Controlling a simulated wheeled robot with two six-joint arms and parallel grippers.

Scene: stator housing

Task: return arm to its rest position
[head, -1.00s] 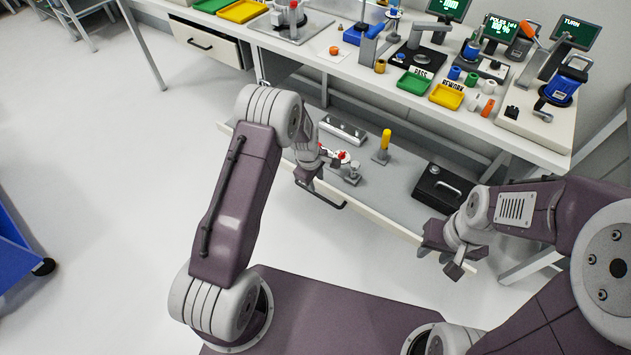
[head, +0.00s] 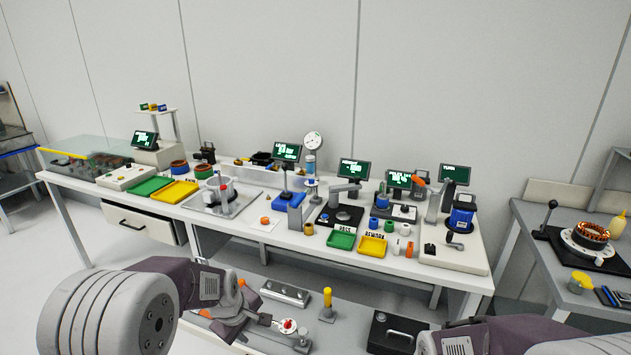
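My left arm comes in at the lower left, and its gripper (head: 258,318) is over the lower shelf. Its tips are close to a small white disc with a red part (head: 286,326); I cannot tell whether they touch it. Whether the fingers are open or shut does not show clearly.
The long white workbench (head: 400,262) carries screens, a green tray (head: 341,241), a yellow tray (head: 372,247) and fixtures. The lower shelf holds a metal block (head: 285,293), a yellow-handled tool (head: 327,300) and a black case (head: 391,334). A side table with a stator (head: 591,238) stands at right.

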